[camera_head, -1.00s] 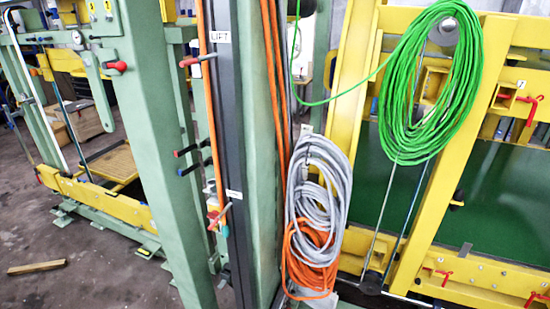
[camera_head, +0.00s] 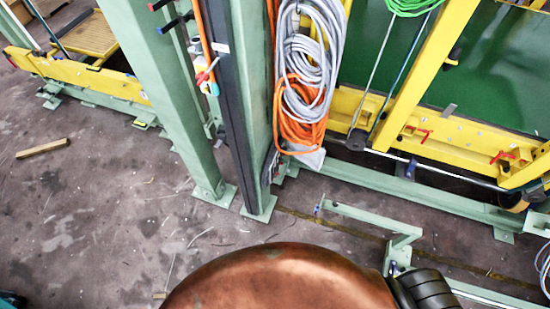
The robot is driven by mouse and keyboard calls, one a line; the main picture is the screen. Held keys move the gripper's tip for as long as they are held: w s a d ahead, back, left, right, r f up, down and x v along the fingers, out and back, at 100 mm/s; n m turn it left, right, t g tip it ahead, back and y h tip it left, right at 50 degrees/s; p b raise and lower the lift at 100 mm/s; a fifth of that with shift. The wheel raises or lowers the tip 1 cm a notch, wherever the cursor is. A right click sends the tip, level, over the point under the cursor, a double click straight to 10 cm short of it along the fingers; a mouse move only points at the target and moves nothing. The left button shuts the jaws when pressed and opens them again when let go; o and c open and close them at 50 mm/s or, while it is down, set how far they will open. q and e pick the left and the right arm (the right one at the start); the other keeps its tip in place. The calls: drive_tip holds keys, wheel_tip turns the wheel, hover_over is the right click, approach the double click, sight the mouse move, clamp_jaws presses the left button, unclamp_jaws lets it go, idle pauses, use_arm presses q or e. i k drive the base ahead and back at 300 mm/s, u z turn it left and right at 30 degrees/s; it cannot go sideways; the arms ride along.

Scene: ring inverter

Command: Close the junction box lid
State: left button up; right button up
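I see no junction box and no lid in this view. Neither of my grippers is in the picture.
A copper-coloured rounded surface (camera_head: 285,280) fills the bottom middle, beside a black ribbed part (camera_head: 425,290). Green posts (camera_head: 180,100), a yellow frame (camera_head: 470,140) and hanging grey cable (camera_head: 310,60) stand ahead. A wooden bar (camera_head: 42,148) lies on the open floor at left.

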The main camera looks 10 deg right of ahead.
sight(315, 160)
drive_tip(key=z, duration=3)
drive_tip(key=k, duration=0.5)
drive_tip(key=u, duration=0.8)
